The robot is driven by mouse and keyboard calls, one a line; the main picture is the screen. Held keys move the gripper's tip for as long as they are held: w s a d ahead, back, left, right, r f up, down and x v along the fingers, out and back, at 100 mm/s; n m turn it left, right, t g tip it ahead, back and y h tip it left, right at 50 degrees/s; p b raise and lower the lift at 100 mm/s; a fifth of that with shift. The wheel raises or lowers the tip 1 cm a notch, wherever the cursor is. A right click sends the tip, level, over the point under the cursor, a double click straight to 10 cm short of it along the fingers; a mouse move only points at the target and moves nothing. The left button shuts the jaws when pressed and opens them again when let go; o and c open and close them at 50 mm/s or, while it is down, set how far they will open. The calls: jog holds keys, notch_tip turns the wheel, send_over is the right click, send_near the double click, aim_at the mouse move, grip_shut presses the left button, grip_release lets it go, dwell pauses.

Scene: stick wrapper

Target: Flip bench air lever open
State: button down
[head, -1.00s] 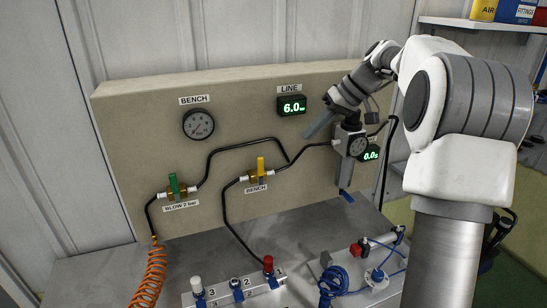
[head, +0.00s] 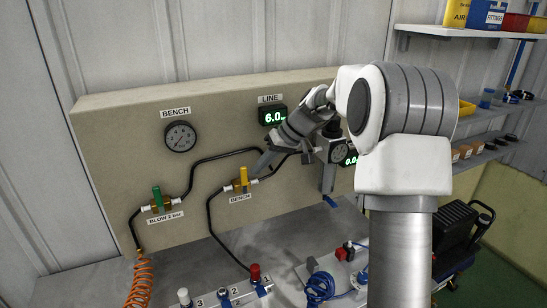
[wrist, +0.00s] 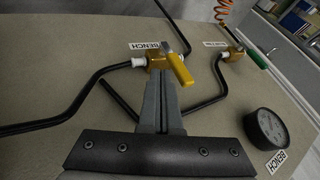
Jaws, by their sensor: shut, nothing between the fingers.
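The yellow bench air lever (head: 243,176) stands upright on its brass valve, across the line of the black hose, above the BENCH label (head: 240,197). In the wrist view the yellow lever (wrist: 181,70) lies just beyond the fingertips, on their right side. My gripper (head: 260,172) is shut and empty, its tips just right of the lever in the head view. In the wrist view my gripper (wrist: 160,75) overlaps the valve region; I cannot tell whether it touches the lever.
A green lever (head: 157,196) on the BLOW 2 bar valve stands to the left. The BENCH gauge (head: 180,137) is above. The LINE display (head: 272,115) reads 6.0. Black hoses run across the panel (head: 110,125).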

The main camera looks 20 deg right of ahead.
jog(key=shift+a, duration=0.45)
